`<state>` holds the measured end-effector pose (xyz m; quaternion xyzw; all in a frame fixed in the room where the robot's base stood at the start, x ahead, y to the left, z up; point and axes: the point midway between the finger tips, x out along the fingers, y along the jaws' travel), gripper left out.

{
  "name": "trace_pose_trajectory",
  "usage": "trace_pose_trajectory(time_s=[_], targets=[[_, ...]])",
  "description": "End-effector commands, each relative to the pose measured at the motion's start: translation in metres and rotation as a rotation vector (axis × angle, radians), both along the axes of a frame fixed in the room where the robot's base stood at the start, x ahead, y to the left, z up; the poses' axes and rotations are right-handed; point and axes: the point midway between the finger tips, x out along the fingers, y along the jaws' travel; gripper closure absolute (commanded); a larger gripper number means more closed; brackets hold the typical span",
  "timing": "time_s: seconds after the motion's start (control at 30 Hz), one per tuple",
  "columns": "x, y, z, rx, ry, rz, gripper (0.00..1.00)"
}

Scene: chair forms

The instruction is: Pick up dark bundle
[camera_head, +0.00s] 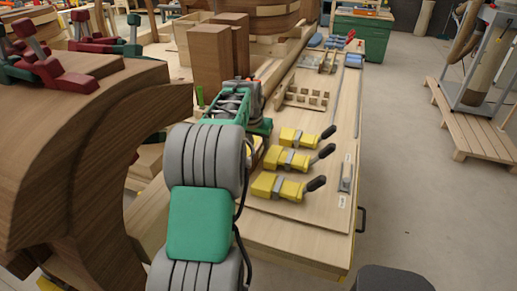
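I cannot single out a dark bundle for certain in the head view. Two dark brown upright wooden blocks (210,60) stand on the bench just beyond the end of my arm. My grey and green arm rises from the bottom middle and reaches over the bench's left part. The end of my arm, with my gripper (236,100), is near the foot of those blocks. My gripper's fingers are small and partly hidden by the arm, so their opening is unclear. Whether they touch anything is also unclear.
Three yellow clamps (283,187) with black handles lie on the bench (300,235) right of my arm. A slotted wooden rack (305,97) lies farther back. A large curved brown form (80,150) fills the left. Open floor (405,180) lies right, before a slatted pallet (475,125).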

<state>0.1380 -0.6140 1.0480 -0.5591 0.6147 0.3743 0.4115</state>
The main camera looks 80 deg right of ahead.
Motion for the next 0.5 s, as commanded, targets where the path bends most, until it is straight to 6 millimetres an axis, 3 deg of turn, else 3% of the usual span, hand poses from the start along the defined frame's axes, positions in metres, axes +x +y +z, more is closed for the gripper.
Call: trace_pose_trajectory(time_s=[0.5], targets=[[0.0005,-0.0007,-0.0055,-0.001,0.000,0.001,0.60]])
